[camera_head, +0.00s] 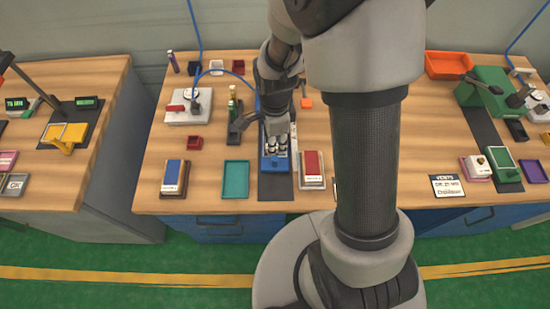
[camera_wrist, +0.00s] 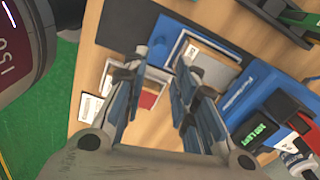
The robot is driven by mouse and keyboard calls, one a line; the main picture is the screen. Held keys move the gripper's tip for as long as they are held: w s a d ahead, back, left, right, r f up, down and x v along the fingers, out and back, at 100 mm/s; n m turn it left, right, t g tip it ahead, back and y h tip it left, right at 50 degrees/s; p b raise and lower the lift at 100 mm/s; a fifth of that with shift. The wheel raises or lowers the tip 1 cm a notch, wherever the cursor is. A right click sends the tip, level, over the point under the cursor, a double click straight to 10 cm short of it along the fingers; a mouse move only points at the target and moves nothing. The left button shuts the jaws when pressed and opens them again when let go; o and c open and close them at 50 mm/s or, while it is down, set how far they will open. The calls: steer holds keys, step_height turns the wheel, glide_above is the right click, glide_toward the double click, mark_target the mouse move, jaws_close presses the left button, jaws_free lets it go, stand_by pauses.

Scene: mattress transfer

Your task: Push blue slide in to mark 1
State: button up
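A blue slide (camera_head: 273,163) lies on a dark strip (camera_head: 275,186) near the front middle of the wooden table. My gripper (camera_head: 277,127) is above the slide's far part; contact cannot be made out. In the wrist view my gripper (camera_wrist: 170,75) has its two fingers spread with a gap between them and nothing held. Mark 1 cannot be read in either view.
A red-topped block (camera_head: 312,168) stands close right of the slide. A teal tray (camera_head: 235,179) and a blue-topped block (camera_head: 174,177) stand left. A white device (camera_head: 188,107) is behind them. A small green-lit display (camera_wrist: 262,132) shows in the wrist view. My arm hides the table's right middle.

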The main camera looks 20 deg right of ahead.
mark_target(275, 159)
step_height(275, 159, down, 9)
steer(key=b, duration=0.2)
steer(key=shift+b, duration=0.3)
steer(key=shift+c, duration=0.3)
jaws_close()
steer(key=shift+w, duration=0.1)
